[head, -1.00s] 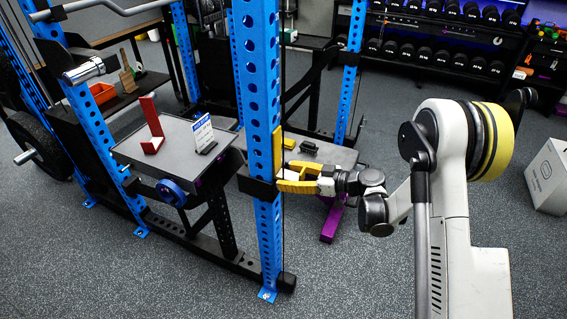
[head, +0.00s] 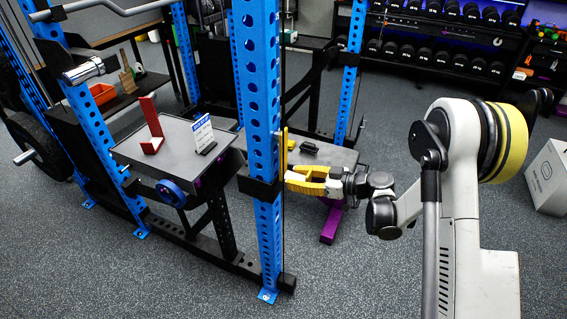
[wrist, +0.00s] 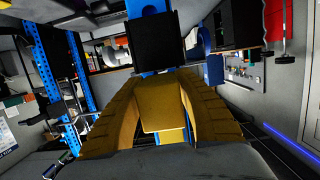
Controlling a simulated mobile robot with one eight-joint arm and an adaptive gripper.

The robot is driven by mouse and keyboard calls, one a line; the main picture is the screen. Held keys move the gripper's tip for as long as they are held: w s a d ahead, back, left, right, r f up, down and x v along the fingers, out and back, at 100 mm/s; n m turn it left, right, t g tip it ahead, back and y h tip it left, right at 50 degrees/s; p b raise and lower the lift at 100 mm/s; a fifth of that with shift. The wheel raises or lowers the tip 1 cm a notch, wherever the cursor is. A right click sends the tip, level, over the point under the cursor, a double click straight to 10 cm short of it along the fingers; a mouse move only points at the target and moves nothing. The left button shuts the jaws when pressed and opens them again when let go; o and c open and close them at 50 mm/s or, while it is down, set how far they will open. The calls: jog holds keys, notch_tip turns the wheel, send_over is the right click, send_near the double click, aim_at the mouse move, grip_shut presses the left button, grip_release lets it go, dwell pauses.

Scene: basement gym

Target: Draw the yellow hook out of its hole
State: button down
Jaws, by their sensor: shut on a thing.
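The yellow hook (head: 284,150) shows in the head view as a thin upright strip just right of the near blue post (head: 262,110), with a narrow gap between them. My gripper (head: 292,180), with yellow fingers, is right of the post at the height of its black bracket (head: 258,188). In the wrist view a flat yellow part of the hook (wrist: 162,105) lies between my two fingers, which are shut on it. A dark block (wrist: 155,45) stands just beyond, in front of a blue post (wrist: 150,8). Any pin or hole behind it is hidden.
Left of the post, a grey table (head: 165,165) bears a red stand (head: 151,140) and a small sign (head: 203,135). Behind my gripper is a grey bench top (head: 330,152) with a small black object (head: 309,147). Open floor lies in front and to the right.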

jog(key=s+d+b, duration=0.1)
jog(key=s+d, duration=0.1)
jog(key=d, duration=0.4)
jog(key=shift+s+d, duration=0.15)
dwell(0.5)
